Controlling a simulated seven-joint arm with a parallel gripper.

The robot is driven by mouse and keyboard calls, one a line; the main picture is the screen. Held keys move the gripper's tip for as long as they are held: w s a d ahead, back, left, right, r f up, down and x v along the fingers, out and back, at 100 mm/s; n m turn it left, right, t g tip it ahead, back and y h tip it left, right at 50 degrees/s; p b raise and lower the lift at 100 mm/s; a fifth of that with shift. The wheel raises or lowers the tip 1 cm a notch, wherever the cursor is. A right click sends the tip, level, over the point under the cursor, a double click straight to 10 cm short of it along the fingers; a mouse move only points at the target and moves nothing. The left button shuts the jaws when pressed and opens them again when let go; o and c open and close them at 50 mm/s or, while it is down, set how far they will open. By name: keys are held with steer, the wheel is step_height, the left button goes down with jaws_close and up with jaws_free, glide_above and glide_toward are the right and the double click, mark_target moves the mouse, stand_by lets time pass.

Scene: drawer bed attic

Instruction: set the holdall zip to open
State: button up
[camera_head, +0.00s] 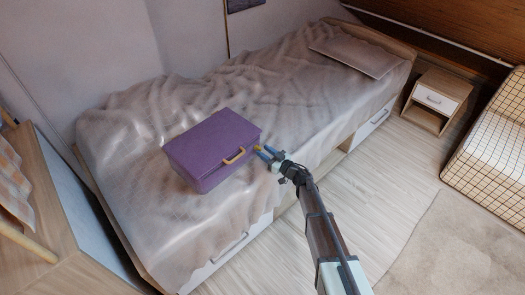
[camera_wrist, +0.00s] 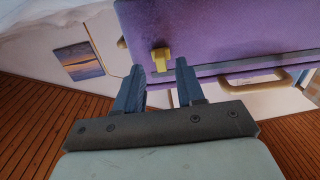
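The holdall (camera_head: 212,142) is a purple box-shaped bag lying on the bed, with a tan handle (camera_head: 234,156) on its front side. It fills the upper right of the wrist view (camera_wrist: 225,30). A small yellow tab, seemingly the zip pull (camera_wrist: 160,58), sits at the holdall's edge; it also shows in the head view (camera_head: 257,148) beside my fingertips. My gripper (camera_head: 266,153) is at the right end of the holdall's front. Its two blue fingers (camera_wrist: 159,65) stand apart, with the yellow tab in line with the gap between them. I cannot tell whether they touch it.
The bed (camera_head: 290,80) has a rumpled grey cover and a flat pillow (camera_head: 355,55). A nightstand (camera_head: 436,100) and a checked sofa (camera_head: 495,150) stand to the right. A wooden piece of furniture (camera_head: 50,225) is at the left. The floor in front of the bed is clear.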

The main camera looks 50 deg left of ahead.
steer(key=d, duration=1.1)
steer(key=shift+w+d, duration=0.3)
steer(key=shift+d, duration=0.1)
